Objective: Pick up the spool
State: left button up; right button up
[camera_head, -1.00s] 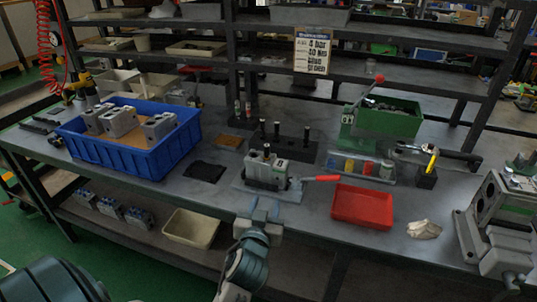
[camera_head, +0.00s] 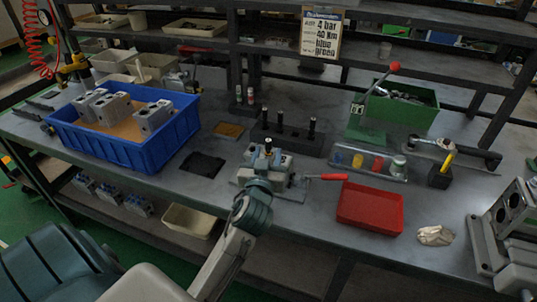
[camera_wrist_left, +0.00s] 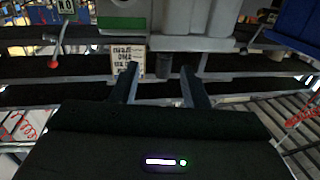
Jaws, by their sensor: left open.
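A dark spool (camera_head: 268,145) stands upright out of the top of the grey valve block (camera_head: 283,166) on the bench. More dark upright pins (camera_head: 280,120) stand in a black rack behind the block. My left gripper (camera_head: 262,160) is at the block, and my wrist partly hides the block's front. In the left wrist view, which is upside down, the open fingers (camera_wrist_left: 160,82) point toward the block (camera_wrist_left: 180,22). A dark cylinder (camera_wrist_left: 162,65), apparently the spool, shows between the fingertips with gaps on both sides. My right gripper is not in view.
A red-handled lever (camera_head: 325,177) projects right of the block, near a red tray (camera_head: 370,208). A blue crate (camera_head: 125,148) with blocks stands left. A clear tray (camera_head: 370,165) of coloured parts and a green bin (camera_head: 405,104) are at right. A black mat (camera_head: 203,165) lies left.

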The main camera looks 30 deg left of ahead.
aim_at(268, 146)
pick_arm(q)
jog(key=x, duration=0.2)
jog(key=p+x, duration=0.1)
jog(key=x, duration=0.1)
jog(key=shift+s+a+r, duration=0.1)
jog(key=shift+a+r, duration=0.1)
jog(key=shift+r, duration=0.1)
jog(key=shift+w+a+f, duration=0.1)
jog(key=shift+w, duration=0.2)
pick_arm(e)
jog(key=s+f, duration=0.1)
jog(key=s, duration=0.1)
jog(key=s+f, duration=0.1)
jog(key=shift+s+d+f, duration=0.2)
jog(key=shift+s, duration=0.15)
pick_arm(q)
jog(key=shift+s, duration=0.1)
jog(key=shift+c, duration=0.2)
grip_shut()
